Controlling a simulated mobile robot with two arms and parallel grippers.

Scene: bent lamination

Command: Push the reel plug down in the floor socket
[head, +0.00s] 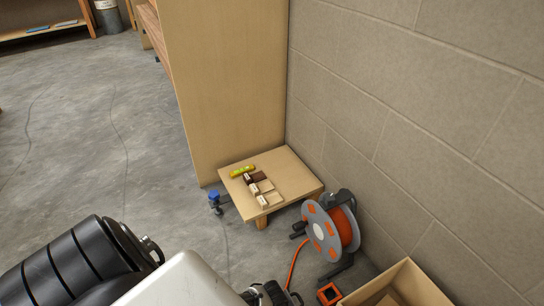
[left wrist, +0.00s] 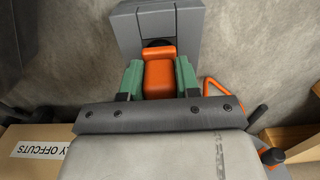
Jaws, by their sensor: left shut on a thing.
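The orange reel plug (left wrist: 160,75) sits between the two green-tipped fingers of my left gripper (left wrist: 160,80), which is shut on it. A grey block with a dark round opening, apparently the floor socket (left wrist: 128,28), lies just beyond the plug in the left wrist view. The plug partly covers the opening; I cannot tell whether it is inside or in front of it. In the head view the cable reel (head: 330,228) stands by the wall, and its orange cable (head: 294,262) runs down to the left gripper's area at the bottom edge. My right gripper is not in view.
An open cardboard box (head: 405,286) stands at the lower right; its labelled side shows in the left wrist view (left wrist: 25,150). A small orange-framed object (head: 328,294) lies beside it. A low wooden table (head: 295,183) holds blocks. Open concrete floor (head: 90,130) lies left.

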